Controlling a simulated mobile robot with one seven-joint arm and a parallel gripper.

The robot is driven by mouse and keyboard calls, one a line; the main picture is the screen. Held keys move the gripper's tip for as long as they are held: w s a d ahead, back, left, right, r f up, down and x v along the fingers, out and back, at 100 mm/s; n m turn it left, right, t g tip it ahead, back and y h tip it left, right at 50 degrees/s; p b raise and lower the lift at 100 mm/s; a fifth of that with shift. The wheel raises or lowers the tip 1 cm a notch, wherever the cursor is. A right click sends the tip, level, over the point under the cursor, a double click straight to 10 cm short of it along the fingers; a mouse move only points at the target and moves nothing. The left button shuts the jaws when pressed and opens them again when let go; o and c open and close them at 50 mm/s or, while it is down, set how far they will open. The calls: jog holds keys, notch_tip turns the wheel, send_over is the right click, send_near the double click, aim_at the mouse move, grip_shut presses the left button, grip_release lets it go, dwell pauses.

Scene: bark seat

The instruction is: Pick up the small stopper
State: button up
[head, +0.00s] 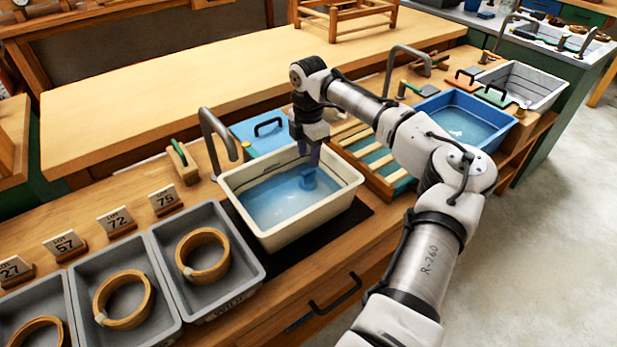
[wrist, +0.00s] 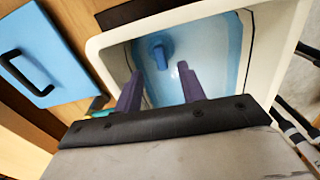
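A small blue piece (head: 308,179), which looks like the stopper, is in the cream basin (head: 262,236) of water. In the wrist view the blue piece (wrist: 158,50) shows a rounded knob, just beyond the fingertips and between their lines. My gripper (head: 314,160) points down over the basin's back right part, above the blue piece. In the wrist view my gripper (wrist: 161,70) has its two dark purple fingers apart with nothing between them. The gap in height to the blue piece is hard to judge.
A tap (head: 216,140) and a blue board with a black handle (head: 262,133) stand behind the basin. A slatted rack (head: 372,160) is close on its right, with a blue basin (head: 466,120) beyond. Grey trays (head: 205,262) with wooden rings line the left.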

aim_at(309, 171)
jog(key=shift+s+f+p, duration=0.1)
jog(key=shift+f+p, duration=0.75)
jog(key=shift+f, duration=2.2)
grip_shut()
